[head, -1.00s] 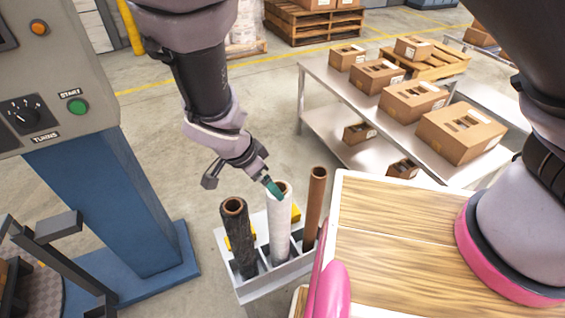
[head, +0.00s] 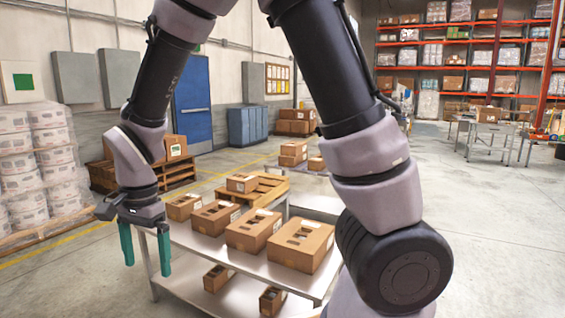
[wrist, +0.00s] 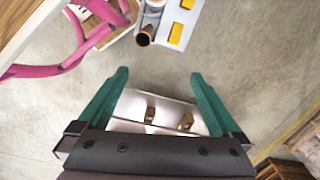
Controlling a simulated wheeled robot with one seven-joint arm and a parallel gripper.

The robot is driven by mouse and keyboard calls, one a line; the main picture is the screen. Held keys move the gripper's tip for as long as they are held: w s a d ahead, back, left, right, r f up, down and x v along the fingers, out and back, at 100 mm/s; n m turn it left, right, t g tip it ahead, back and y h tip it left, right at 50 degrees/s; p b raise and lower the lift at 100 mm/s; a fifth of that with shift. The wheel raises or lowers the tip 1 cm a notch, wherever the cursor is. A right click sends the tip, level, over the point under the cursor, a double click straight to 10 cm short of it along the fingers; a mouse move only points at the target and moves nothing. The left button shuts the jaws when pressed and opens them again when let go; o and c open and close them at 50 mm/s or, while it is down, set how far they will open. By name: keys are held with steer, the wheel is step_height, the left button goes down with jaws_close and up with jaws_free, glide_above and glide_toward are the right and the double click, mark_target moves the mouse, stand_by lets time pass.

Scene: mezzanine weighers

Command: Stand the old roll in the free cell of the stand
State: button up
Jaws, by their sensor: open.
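My gripper (head: 147,268) hangs fingers down on the left of the head view, beside the metal table. Its two green fingers are apart; in the wrist view, my gripper (wrist: 159,74) has no roll between them. Part of the stand (wrist: 188,12), pale with yellow pieces, shows at the top of the wrist view, beyond the fingertips. A brown, hollow-ended roll (wrist: 144,38) stands in it, with part of a white one behind, cut off by the frame. I cannot tell which roll is the old one. The free cell is hidden or out of frame. The head view lacks the stand.
A metal table (head: 190,242) holds several open cartons (head: 253,228), with more on its lower shelf. A pallet of wrapped stacks (head: 40,160) stands at left. Pink rails (wrist: 70,58) run near the stand in the wrist view.

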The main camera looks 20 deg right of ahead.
steer(key=w+d+r+n+t+y, duration=0.1)
steer(key=w+d+r+t+y, duration=0.3)
steer(key=d+r, duration=1.15)
steer(key=s+d+r+n+t+h, duration=0.1)
steer(key=s+d+r, duration=0.1)
steer(key=d+r, duration=0.2)
steer(key=s+d+r+n+t+h, duration=0.1)
steer(key=s+d+r+t, duration=0.1)
steer(key=d, duration=0.9)
step_height(320, 180, up, 2)
steer(key=shift+s+d+r+h, duration=0.2)
steer(key=shift+s+h, duration=0.1)
steer(key=shift+s, duration=0.4)
